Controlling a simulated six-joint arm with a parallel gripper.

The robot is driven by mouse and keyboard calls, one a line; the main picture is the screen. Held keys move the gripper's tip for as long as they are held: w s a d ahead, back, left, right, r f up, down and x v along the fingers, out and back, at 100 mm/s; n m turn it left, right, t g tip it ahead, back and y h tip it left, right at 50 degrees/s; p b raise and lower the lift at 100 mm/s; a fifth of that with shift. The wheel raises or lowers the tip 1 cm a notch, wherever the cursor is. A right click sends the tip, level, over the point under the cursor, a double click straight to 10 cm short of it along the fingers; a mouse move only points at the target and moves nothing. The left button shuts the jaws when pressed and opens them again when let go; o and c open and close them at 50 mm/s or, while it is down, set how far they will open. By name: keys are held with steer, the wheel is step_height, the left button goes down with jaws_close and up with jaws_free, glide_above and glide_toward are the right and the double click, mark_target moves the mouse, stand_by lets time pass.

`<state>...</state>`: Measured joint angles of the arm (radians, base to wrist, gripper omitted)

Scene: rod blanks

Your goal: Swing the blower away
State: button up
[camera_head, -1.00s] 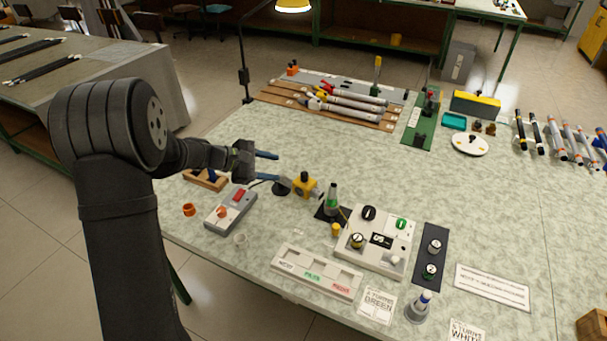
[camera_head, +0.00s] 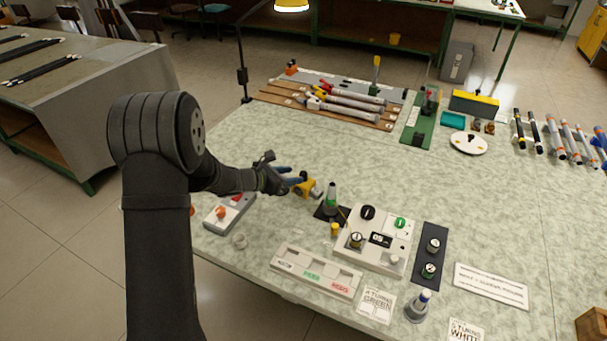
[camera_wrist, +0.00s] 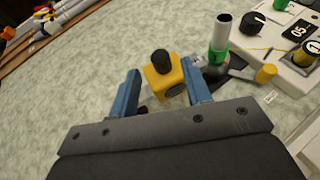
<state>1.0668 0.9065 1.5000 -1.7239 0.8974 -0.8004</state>
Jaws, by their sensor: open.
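A yellow block with a black knob on top, which looks like the blower (camera_head: 312,188), stands near the middle of the bench. In the wrist view the blower (camera_wrist: 165,80) sits between and slightly beyond my two blue fingers. My gripper (camera_head: 292,180) is open with one finger on each side of it; I cannot tell if either finger touches it. In the wrist view my gripper (camera_wrist: 163,92) partly hides the block's lower edge and base. A pale nozzle-like part shows right of the block, towards a green holder with a grey tube (camera_wrist: 220,42).
The green holder (camera_head: 331,199) stands on a black pad close right of the blower. A white control box with knobs (camera_head: 372,258) lies further right. A grey box with red and orange buttons (camera_head: 228,213) is at the front left. The bench behind the blower is clear.

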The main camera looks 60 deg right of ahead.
mark_target(304, 173)
steer(key=x, duration=0.5)
steer(key=shift+s+d+f, duration=0.1)
steer(key=shift+s+d, duration=0.1)
steer(key=shift+d, duration=0.1)
jaws_close()
